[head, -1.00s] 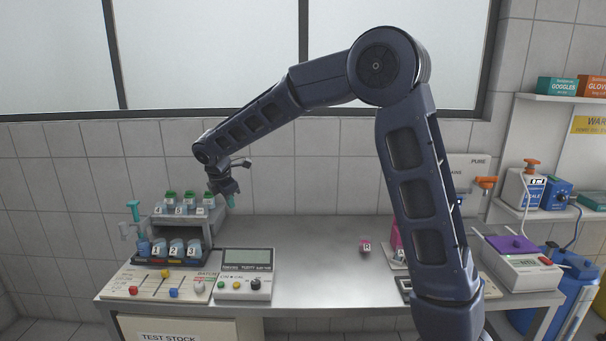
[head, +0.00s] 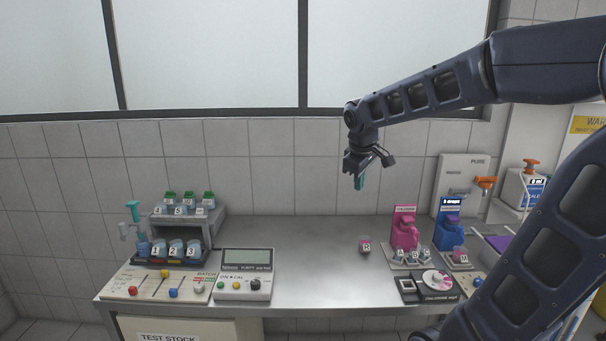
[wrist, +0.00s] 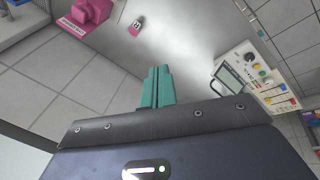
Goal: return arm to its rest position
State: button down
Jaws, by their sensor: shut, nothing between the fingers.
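My gripper (head: 359,182) hangs in the air above the bench, in front of the tiled wall, with its teal fingers pointing down. The fingers are together and hold nothing. In the wrist view my gripper (wrist: 157,88) shows its two teal fingers side by side, with the bench top beyond them. My arm reaches in from the right side of the head view, its near links large there.
The steel bench (head: 310,270) is clear in the middle, except for a small cup marked R (head: 365,245). Left stand a bottle rack (head: 180,225), a slider panel (head: 155,285) and a meter (head: 245,272). Right stand pink (head: 405,232) and blue (head: 449,230) dispensers.

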jog(key=s+d+f+m, duration=0.3)
jog(key=s+d+m, duration=0.7)
jog(key=s+d, duration=0.2)
jog(key=shift+s+d+f+t+y, duration=0.15)
jog(key=shift+s+f+t+y, duration=0.2)
jog(key=shift+s, duration=0.85)
